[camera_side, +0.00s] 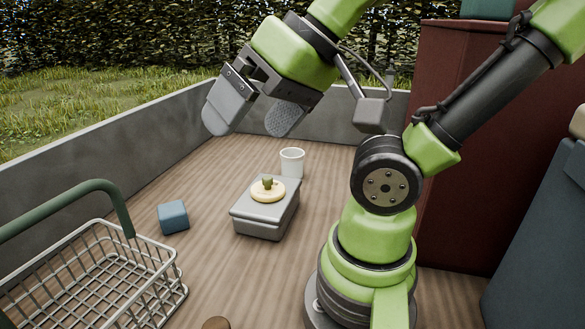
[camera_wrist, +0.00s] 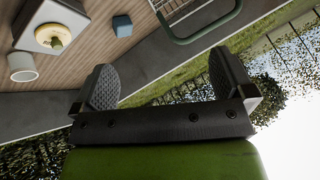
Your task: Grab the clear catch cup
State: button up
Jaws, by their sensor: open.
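The catch cup (camera_side: 291,162) looks white rather than clear in the side view. It stands upright on the wooden floor behind a grey block. In the wrist view the cup (camera_wrist: 22,68) is at the left edge. My gripper (camera_side: 243,126) is open and empty, with its two grey pads apart. It is raised above the floor, up and to the left of the cup in the side view. In the wrist view my gripper (camera_wrist: 160,88) has nothing between its fingers.
The grey block (camera_side: 265,222) holds a pale yellow ring (camera_side: 268,191) with a small green piece on it. A blue cube (camera_side: 173,217) lies to its left. A wire basket (camera_side: 100,270) with a green handle is at front left. Low grey walls (camera_side: 110,140) bound the floor.

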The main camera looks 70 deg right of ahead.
jog(key=w+d+n+g+h, duration=0.2)
jog(key=w+d+n+h, duration=0.25)
jog(key=w+d, duration=0.4)
jog(key=n+g+h, duration=0.4)
jog(key=n+g, duration=0.2)
jog(key=n, duration=0.9)
send_over(292, 154)
jog(key=a, duration=0.6)
jog(key=f, duration=2.1)
jog(key=shift+d, duration=0.25)
jog(key=shift+s+a+x, duration=0.1)
jog(key=shift+s+x, duration=0.05)
jog(key=shift+x, duration=1.35)
jog(key=shift+s+a+x, duration=0.1)
jog(key=shift+x, duration=1.4)
jog(key=shift+f, duration=0.1)
jog(key=c, duration=1)
